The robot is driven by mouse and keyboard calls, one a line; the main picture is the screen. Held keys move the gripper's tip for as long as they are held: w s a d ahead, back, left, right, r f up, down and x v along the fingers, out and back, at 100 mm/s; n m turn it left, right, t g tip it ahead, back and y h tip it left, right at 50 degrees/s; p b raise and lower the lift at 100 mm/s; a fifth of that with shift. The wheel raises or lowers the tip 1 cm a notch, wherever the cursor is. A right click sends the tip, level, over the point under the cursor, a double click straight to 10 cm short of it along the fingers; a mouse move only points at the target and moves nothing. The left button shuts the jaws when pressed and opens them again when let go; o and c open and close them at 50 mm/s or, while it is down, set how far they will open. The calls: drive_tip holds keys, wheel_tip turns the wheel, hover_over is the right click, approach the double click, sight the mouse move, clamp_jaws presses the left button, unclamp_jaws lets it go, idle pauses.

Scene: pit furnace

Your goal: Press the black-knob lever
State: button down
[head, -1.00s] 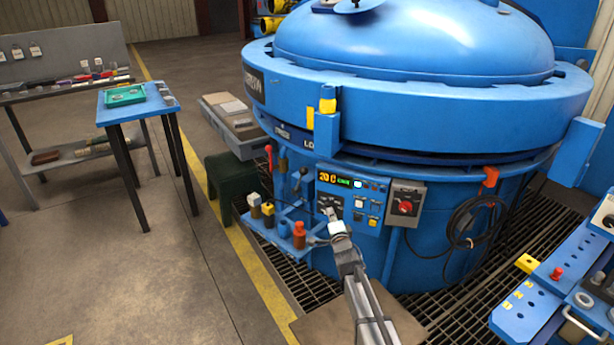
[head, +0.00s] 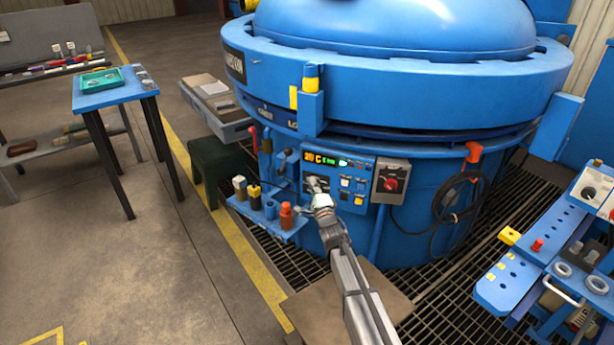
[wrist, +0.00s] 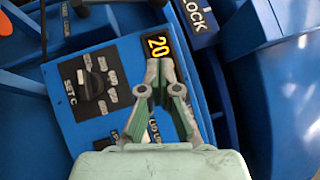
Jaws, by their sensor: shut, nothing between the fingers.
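A dark lever with a black knob (head: 266,144) stands upright at the left of the control panel, just right of a red-handled lever (head: 252,138). My gripper (head: 313,184) is in front of the lower left part of the panel (head: 345,180), to the right of and below the black-knob lever and apart from it. In the wrist view my gripper (wrist: 163,66) has its fingertips together and empty, in front of the panel beside the orange 20 display.
A black SET C rotary knob (wrist: 95,84) is on the panel left of my fingers. A grey box with a red knob (head: 391,182) is right of the panel.

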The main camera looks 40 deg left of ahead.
drive_tip(key=s+a+x, duration=0.1)
drive_tip(key=s+x, duration=0.1)
drive_tip(key=x, duration=1)
drive_tip(key=shift+s+a+r, duration=0.15)
drive_tip(key=shift+a+r, duration=0.05)
drive_tip(key=shift+a, duration=0.15)
drive_tip(key=shift+r, duration=0.15)
